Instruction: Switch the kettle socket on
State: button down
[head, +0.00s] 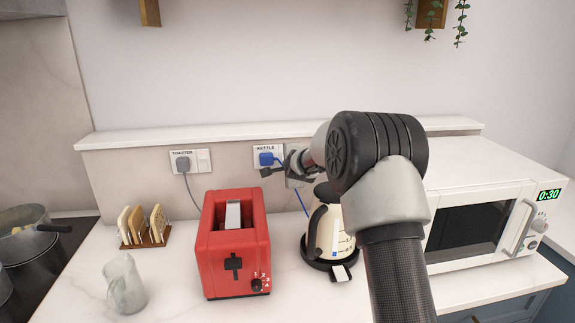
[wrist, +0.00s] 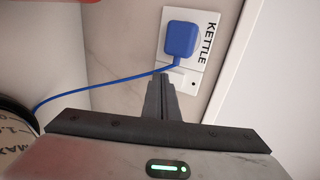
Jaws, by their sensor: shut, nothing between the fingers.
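The kettle socket (head: 256,164) is a white plate on the low wall behind the counter, labelled KETTLE. A blue plug (head: 266,158) sits in it, with a blue cord running down towards the kettle (head: 324,228). In the wrist view the socket plate (wrist: 197,83) appears turned on its side, with the blue plug (wrist: 181,39) above my fingertips. My gripper (wrist: 162,78) is shut and empty, its tips overlapping the plate's switch end. The tips partly cover the switch (wrist: 176,78), so its position cannot be told. Whether the tips touch it is unclear.
A toaster socket (head: 203,160) with a grey plug is further left. A red toaster (head: 232,262), a toast rack (head: 145,240) and a glass mug (head: 124,284) stand on the counter. A microwave (head: 485,190) is on the right. A ledge (head: 225,135) runs above the sockets.

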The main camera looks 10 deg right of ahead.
jog(key=shift+w+b, duration=0.15)
jog(key=shift+b, duration=0.85)
jog(key=shift+r, duration=0.1)
jog(key=shift+r+p, duration=0.3)
jog(key=shift+r, duration=0.4)
jog(key=shift+f, duration=0.1)
